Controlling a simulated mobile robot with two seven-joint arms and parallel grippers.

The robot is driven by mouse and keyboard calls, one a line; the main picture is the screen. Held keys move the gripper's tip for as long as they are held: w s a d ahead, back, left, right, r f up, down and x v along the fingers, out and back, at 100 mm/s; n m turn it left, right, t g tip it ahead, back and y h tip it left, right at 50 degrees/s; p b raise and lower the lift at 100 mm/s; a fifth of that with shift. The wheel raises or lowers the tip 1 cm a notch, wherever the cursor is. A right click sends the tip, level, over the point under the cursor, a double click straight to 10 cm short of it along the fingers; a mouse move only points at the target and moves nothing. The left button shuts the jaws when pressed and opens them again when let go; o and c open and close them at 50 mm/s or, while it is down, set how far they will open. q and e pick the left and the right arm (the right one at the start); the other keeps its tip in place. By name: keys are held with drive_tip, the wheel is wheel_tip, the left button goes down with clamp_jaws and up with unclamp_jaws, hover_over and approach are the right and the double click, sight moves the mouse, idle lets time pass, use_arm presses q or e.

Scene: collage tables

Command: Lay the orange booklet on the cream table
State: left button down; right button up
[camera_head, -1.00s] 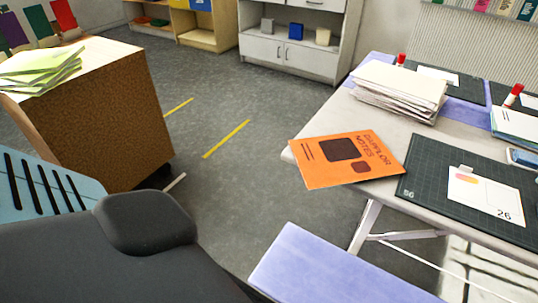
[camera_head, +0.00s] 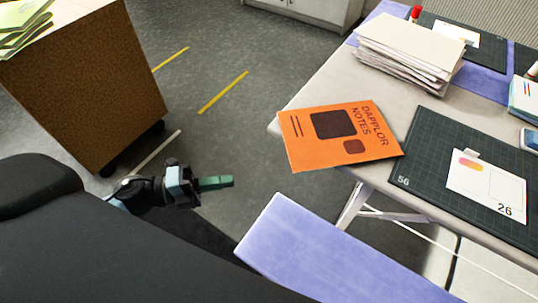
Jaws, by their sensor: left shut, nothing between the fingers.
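The orange booklet (camera_head: 338,148), with dark squares and the words "DAPPLOR NOTES", lies flat on the left corner of a pale cream-grey table (camera_head: 420,194). Its left part juts out past the table edge. I cannot tell whether this is the table the task calls cream. My left gripper (camera_head: 217,183), with green fingers, is shut and empty over the floor, left of the booklet and clear of it. My right gripper is not in view.
A dark cutting mat (camera_head: 412,160) with a white card lies right of the booklet. A paper stack (camera_head: 405,50) stands behind it. A lilac bench (camera_head: 335,255) is in front of the table. A brown cabinet (camera_head: 85,85) stands at left. Floor between is clear.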

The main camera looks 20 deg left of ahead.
use_arm(q)
drive_tip(key=w+a+p+x, duration=0.1)
drive_tip(key=w+x, duration=0.1)
drive_tip(key=x, duration=1.1)
drive_tip(key=shift+a+p, duration=0.3)
drive_tip(key=shift+w, duration=0.15)
drive_tip(key=w, duration=0.3)
drive_tip(key=shift+w+d+b, duration=0.3)
drive_tip(key=shift+w+d, duration=0.05)
